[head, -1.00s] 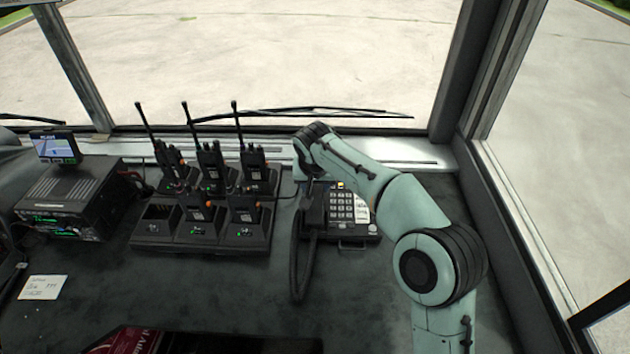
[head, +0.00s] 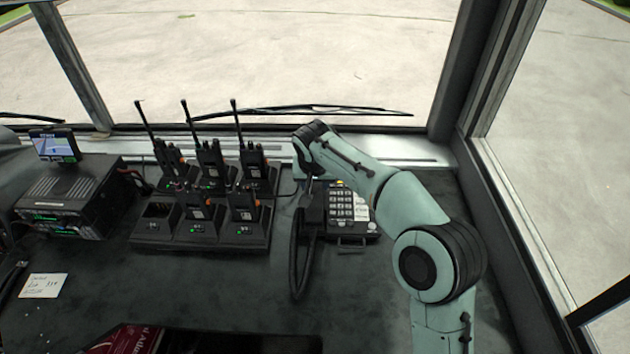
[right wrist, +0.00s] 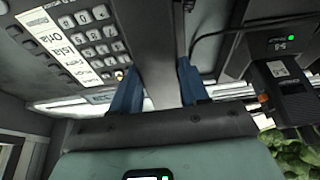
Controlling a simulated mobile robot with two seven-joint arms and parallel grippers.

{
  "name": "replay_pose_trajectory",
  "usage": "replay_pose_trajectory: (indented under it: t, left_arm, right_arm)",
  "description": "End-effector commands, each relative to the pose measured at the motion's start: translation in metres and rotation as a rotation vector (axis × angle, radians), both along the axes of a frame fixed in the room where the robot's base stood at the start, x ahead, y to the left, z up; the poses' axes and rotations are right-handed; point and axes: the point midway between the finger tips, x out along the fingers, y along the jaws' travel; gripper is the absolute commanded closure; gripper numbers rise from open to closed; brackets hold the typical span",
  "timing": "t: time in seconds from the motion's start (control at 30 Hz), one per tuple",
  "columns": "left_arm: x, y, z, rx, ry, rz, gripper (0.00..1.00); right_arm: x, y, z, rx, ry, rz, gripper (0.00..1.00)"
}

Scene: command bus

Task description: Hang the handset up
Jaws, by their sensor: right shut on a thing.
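The dark handset (head: 314,208) is at the left side of the desk phone (head: 347,222), whose keypad faces up. My right gripper (head: 313,184) is over the handset, partly hidden by my wrist. In the right wrist view the blue fingers of my right gripper (right wrist: 158,85) are on both sides of the grey handset (right wrist: 160,45), shut on it. The phone's keypad (right wrist: 95,38) shows to the left there. I cannot tell whether the handset rests fully in its cradle. A black cord (head: 294,268) loops below it. My left gripper is out of view.
A radio unit (head: 68,200) and a paper note (head: 44,286) are farther left. The windscreen ledge is behind.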

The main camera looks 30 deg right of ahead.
Motion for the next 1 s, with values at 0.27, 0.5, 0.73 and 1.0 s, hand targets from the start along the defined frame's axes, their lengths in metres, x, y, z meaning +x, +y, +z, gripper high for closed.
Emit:
replay_pose_trajectory:
  t: [0.27,0.5,0.73,1.0]
  left_arm:
    - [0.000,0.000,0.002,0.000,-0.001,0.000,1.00]
    - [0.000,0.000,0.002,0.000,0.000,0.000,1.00]
    - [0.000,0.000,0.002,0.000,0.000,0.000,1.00]
    - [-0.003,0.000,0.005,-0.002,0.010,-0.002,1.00]
  right_arm:
    - [0.000,0.000,-0.001,0.000,-0.002,0.000,0.92]
    - [0.000,0.000,-0.001,0.000,-0.001,0.000,0.26]
    - [0.000,0.000,-0.002,0.000,0.000,0.000,0.26]
    - [-0.006,0.005,0.021,0.001,-0.005,0.002,0.26]
